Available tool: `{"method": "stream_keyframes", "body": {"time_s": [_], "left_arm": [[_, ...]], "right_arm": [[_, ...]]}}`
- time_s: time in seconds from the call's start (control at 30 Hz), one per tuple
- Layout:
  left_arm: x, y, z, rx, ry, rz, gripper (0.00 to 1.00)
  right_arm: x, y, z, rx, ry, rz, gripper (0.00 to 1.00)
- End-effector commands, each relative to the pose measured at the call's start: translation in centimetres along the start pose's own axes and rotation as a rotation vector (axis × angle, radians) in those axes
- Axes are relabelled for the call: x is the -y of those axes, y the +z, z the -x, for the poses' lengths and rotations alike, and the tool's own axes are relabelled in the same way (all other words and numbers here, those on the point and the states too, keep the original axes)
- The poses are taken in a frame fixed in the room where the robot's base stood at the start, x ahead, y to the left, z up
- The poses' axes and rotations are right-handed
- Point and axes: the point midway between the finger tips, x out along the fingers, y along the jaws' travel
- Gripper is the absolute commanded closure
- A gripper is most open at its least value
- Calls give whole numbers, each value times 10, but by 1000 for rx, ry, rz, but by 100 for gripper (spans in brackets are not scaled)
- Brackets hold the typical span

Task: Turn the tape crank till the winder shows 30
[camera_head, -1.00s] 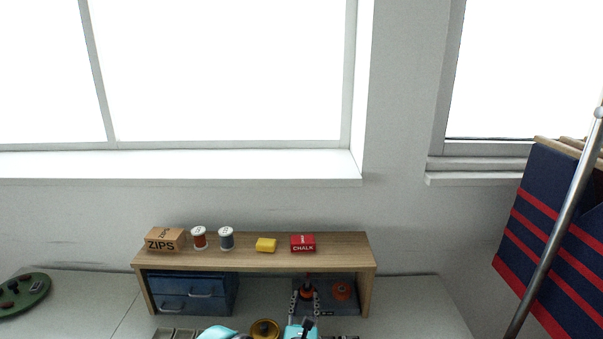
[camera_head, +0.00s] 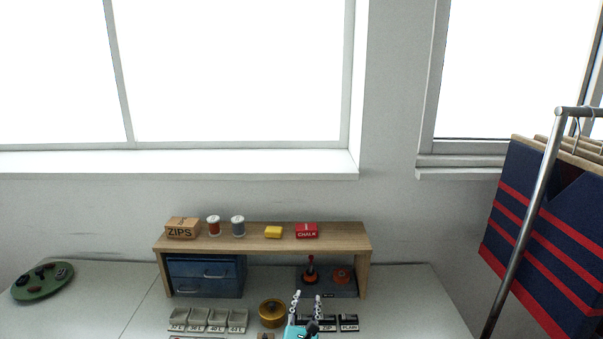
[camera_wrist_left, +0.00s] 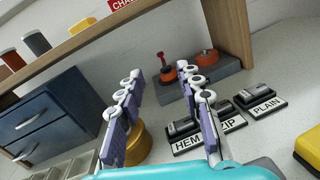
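The tape winder is a dark grey block (camera_head: 345,289) under the right end of the wooden shelf. A small crank with a red-topped upright post on an orange hub (camera_head: 310,276) stands on its left part, and an orange-red disc (camera_head: 341,276) on its right. The wrist view shows the crank (camera_wrist_left: 162,62) and disc (camera_wrist_left: 207,57) beyond the fingertips. Any reading on the winder is too small to tell. My left gripper (camera_head: 307,298) is in front of the winder; in the wrist view its fingers (camera_wrist_left: 157,78) are apart with nothing between them. My right gripper is out of view.
The wooden shelf (camera_head: 262,238) overhangs the winder. A blue drawer unit (camera_head: 205,277) stands at left. A brass round tin (camera_head: 272,312), small trays (camera_head: 208,320) and labelled HEM, ZIP and PLAIN pieces (camera_wrist_left: 208,134) lie in front. A garment rail (camera_head: 535,200) stands right.

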Motion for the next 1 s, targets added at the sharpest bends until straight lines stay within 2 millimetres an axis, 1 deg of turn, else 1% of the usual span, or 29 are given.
{"method": "stream_keyframes", "body": {"time_s": [0.17,0.27,0.37,0.47,0.53,0.6,0.67,0.7,0.77,0.8,0.87,0.9,0.97,1.0], "left_arm": [[-6,27,4,21,-46,-185,64],[-8,44,9,35,-83,-329,64],[-12,62,18,48,-129,-505,64],[-16,78,32,59,-191,-733,64],[-21,87,48,63,-250,-935,64],[-27,90,67,62,-322,-1155,64],[-33,87,87,58,-392,-1339,64],[-37,84,102,53,-441,-1460,64],[-46,76,125,43,-523,-1636,64],[-53,69,142,35,-582,-1750,64],[-64,56,169,21,-683,-1914,64],[-73,47,188,10,-754,-2017,64],[-86,32,217,-7,-868,-2157,64],[-95,22,235,-17,-944,-2238,64]], "right_arm": [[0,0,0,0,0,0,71],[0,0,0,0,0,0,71],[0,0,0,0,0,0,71],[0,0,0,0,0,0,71],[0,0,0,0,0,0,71],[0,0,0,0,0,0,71],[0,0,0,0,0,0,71],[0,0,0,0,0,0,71],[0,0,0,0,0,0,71],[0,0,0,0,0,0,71],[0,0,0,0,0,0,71],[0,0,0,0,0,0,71],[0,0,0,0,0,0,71],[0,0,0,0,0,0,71]]}}
